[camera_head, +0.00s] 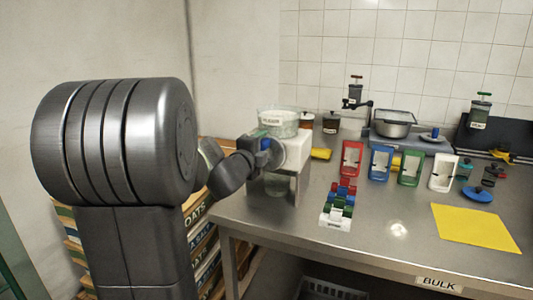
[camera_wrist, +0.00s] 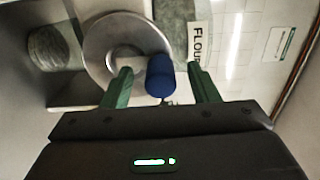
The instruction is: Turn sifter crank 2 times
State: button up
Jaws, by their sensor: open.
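The sifter (camera_head: 297,155) is a white body with a clear hopper labelled FLOUR (camera_head: 277,120) on top, standing at the left end of the steel counter. Its crank has a round grey disc (camera_wrist: 100,45) and a blue knob (camera_wrist: 160,77); the knob also shows in the head view (camera_head: 265,144). My gripper (camera_wrist: 160,68) is open, with its green fingers on either side of the blue knob. Gaps show between the knob and both fingers in the wrist view. My arm partly hides the sifter's left side in the head view.
The steel counter (camera_head: 290,222) holds a row of coloured frames (camera_head: 381,162), a rack of coloured blocks (camera_head: 340,205), a yellow sheet (camera_head: 475,228) and a metal pan (camera_head: 393,125). Labelled sacks (camera_head: 198,212) are stacked left of the counter.

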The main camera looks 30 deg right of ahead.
jog(key=v, duration=0.7)
jog(key=shift+s+a, duration=0.25)
jog(key=x, duration=0.9)
jog(key=shift+w+a, duration=0.4)
jog(key=shift+w, duration=0.1)
jog(key=shift+f, duration=0.1)
jog(key=shift+s+d, duration=0.1)
